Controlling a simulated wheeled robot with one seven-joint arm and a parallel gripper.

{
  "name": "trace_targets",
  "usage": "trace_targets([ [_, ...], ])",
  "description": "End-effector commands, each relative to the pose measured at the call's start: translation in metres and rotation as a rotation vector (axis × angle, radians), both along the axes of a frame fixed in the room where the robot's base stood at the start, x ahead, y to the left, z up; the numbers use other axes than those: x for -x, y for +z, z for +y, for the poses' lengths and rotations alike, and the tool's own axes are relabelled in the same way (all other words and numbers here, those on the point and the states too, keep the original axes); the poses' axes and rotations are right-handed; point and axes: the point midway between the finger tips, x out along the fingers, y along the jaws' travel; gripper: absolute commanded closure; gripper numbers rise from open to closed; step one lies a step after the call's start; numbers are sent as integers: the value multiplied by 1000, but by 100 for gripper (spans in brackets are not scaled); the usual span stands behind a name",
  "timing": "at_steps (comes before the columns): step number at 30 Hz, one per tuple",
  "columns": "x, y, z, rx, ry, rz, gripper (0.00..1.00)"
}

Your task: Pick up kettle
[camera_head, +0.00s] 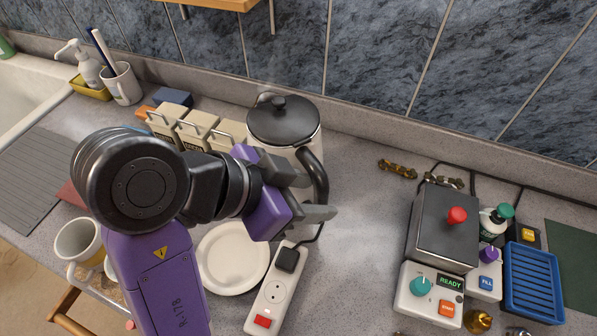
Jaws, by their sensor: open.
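The kettle (311,143) stands upright on the grey counter, near the tiled wall. It has a pale body, a black lid with a knob, and a curved black handle (319,176) facing the front right. My gripper (316,195) is open at the handle. One grey finger shows close to the handle's upper part and the other lies below, near the handle's lower end. I cannot tell whether either finger touches the handle. My arm and gripper hide the lower left of the kettle's body.
A white plate (232,258) and a power strip (268,300) with a black plug lie in front. Beige canisters (195,127) stand left of the kettle. A control box with a red knob (445,225) and a blue rack (534,283) are right. Counter between kettle and box is mostly clear.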

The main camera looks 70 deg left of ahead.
Motion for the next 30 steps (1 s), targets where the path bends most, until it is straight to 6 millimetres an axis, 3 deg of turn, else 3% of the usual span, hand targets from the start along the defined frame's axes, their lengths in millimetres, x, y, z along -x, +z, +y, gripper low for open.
trace_targets([
  [21, -39, -42, 12, 3, 0, 0, 53],
  [30, -42, -46, 13, 1, 0, 0, 53],
])
